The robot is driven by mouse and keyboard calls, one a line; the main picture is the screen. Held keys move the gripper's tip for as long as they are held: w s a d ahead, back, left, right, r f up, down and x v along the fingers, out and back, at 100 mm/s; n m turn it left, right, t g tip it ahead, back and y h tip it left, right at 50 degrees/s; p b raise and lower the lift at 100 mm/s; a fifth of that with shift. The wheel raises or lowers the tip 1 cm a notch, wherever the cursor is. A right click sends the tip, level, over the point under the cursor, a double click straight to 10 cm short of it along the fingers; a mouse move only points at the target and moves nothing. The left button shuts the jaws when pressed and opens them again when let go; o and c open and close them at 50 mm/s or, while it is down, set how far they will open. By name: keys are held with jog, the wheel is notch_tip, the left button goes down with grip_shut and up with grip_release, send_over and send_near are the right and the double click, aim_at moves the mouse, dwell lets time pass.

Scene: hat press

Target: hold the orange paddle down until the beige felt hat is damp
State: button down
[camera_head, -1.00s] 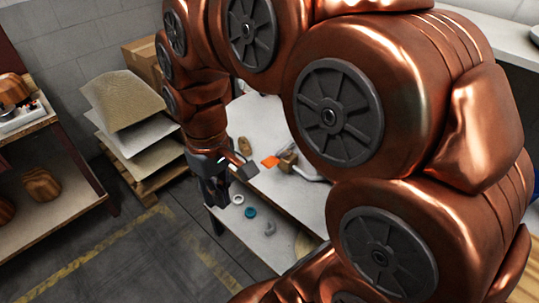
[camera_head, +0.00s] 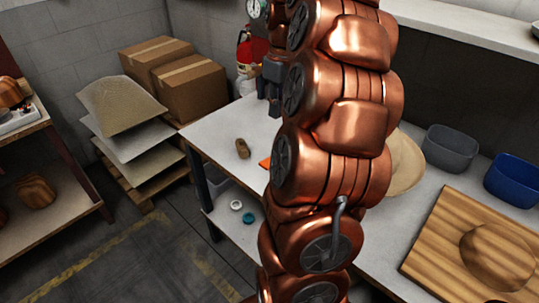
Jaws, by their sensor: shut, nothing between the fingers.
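The orange paddle (camera_head: 265,162) shows only as a small piece at the left edge of my arm, on the white table. The rest of it is hidden behind my arm. The beige felt hat (camera_head: 406,165) is on the table just right of my arm, which covers its left part. I cannot tell whether it is damp. My dark grey gripper (camera_head: 274,110) points down beyond the paddle, higher in the picture and apart from it. It is shut and empty, and partly hidden by my arm.
A brown brush-like object (camera_head: 242,148) lies on the table left of the paddle. A grey bin (camera_head: 450,150), a blue bin (camera_head: 513,181) and a wooden board (camera_head: 428,243) with a hat block stand right. A red fire extinguisher (camera_head: 246,52) is behind. The table's left part is mostly clear.

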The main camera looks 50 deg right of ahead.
jog(key=shift+f, duration=0.15)
jog(key=p, duration=0.3)
send_near(267, 163)
notch_tip(267, 163, down, 5)
jog(key=shift+s+a+f, duration=0.1)
jog(key=shift+a+f, duration=0.2)
jog(key=shift+f, duration=0.8)
jog(key=f+h+b, duration=0.1)
jog(key=b, duration=0.1)
jog(key=a+f+h+b, duration=0.1)
jog(key=h+b, duration=0.1)
jog(key=shift+a+f+b, duration=0.1)
jog(key=shift+f+b, duration=0.2)
jog(key=shift+b, duration=0.05)
jog(key=shift+r, duration=0.2)
dwell(4.9)
